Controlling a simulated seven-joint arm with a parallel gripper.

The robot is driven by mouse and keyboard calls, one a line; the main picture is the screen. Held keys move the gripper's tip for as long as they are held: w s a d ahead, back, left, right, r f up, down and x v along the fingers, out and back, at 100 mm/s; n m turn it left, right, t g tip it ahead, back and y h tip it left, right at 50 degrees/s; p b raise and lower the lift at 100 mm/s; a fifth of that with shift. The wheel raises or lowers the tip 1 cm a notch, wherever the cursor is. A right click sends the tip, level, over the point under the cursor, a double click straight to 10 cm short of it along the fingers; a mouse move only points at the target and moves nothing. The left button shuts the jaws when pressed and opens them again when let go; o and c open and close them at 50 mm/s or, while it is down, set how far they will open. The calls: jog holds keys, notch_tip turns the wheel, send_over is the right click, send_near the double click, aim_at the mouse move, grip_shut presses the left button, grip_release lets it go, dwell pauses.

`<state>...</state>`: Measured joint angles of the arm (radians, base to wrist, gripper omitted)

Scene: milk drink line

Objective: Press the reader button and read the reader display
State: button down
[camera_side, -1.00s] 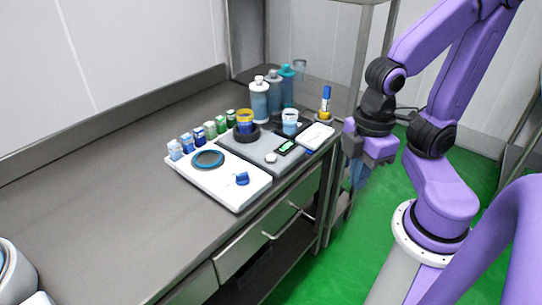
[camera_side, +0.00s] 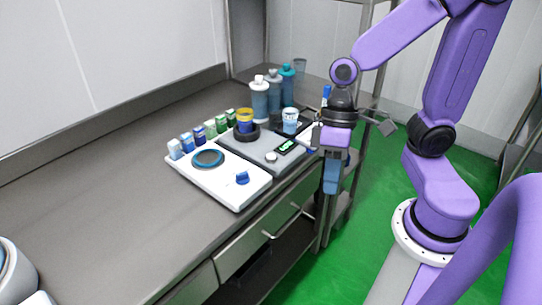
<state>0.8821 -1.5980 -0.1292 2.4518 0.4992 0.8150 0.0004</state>
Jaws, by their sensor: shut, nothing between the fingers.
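The reader is a grey unit (camera_side: 258,146) on the counter. Its small dark display (camera_side: 286,146) shows lit green characters, too small to read. A round pale button (camera_side: 271,158) sits on its top, just left of the display. My gripper (camera_side: 332,184) is right of the reader, by the counter's right edge, pointing down. Its bluish fingers look shut and empty. It is apart from the button. My wrist hides most of the white item right of the display.
A white tray (camera_side: 224,189) with a dark ring and a blue piece stands left of the reader. Several small vials (camera_side: 198,134) line its back. A yellow-and-blue cup (camera_side: 244,120), a pale cup (camera_side: 290,118) and tall bottles (camera_side: 260,99) stand behind.

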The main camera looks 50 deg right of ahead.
jog(key=w+m+t+y, duration=0.1)
jog(key=w+m+y, duration=0.2)
jog(key=w+m, duration=0.35)
jog(key=m+t, duration=0.8)
jog(key=m, duration=0.9)
send_over(274, 156)
notch_tip(274, 156, down, 3)
jog(key=shift+d+r+n+h, duration=0.1)
jog(key=shift+r+n+h, duration=0.15)
jog(key=shift+h, duration=0.05)
jog(key=shift+f, duration=0.1)
jog(key=shift+f, duration=4.35)
jog(key=shift+f, duration=0.1)
jog(key=shift+f, duration=0.3)
